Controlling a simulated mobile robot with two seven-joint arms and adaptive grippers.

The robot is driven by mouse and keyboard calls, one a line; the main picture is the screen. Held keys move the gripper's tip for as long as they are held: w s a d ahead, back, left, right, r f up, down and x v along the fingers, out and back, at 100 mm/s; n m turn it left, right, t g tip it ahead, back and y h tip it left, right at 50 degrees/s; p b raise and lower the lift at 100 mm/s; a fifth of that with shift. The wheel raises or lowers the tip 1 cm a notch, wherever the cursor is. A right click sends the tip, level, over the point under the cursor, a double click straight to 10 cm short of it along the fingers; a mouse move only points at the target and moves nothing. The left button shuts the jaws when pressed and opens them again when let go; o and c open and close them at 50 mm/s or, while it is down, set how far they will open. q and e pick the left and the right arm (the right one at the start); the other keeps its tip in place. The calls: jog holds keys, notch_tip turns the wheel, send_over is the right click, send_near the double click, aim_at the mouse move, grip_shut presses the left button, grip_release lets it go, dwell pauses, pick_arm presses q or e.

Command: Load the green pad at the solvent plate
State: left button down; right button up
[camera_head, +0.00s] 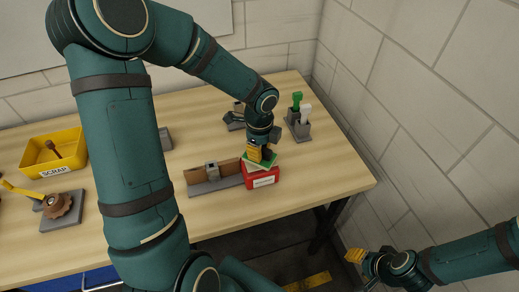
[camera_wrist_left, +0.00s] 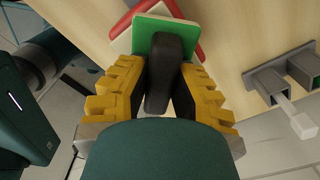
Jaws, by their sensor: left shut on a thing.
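The green pad (camera_head: 270,162) is a flat green square at the top of the red solvent plate (camera_head: 264,181), which has a white label too small to read. My left gripper (camera_head: 262,153) is directly above it, pointing down. In the left wrist view, its yellow-padded fingers (camera_wrist_left: 160,92) are shut on the dark handle (camera_wrist_left: 172,45) of the green pad (camera_wrist_left: 150,25). A pale surface (camera_wrist_left: 122,42) and the red plate's rim (camera_wrist_left: 127,20) show beyond the pad. I cannot tell whether pad and plate touch. My right gripper (camera_head: 356,256) is off the table, its opening unclear.
A grey holder (camera_head: 299,130) with a green-topped and a white-topped tool stands behind, right of the plate. A grey fixture with brown boards (camera_head: 205,187) adjoins the plate's left. A yellow SCRAP bin (camera_head: 42,170) and a brown knobbed device (camera_head: 58,208) are farther left. The front-right tabletop is clear.

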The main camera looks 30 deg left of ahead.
pick_arm(q)
jog(key=shift+r+p, duration=2.4)
jog(key=shift+r, duration=0.6)
pick_arm(e)
notch_tip(320, 180, up, 6)
jog(key=shift+s+d, duration=0.15)
pick_arm(q)
jog(key=shift+f, duration=0.1)
jog(key=shift+s, duration=0.1)
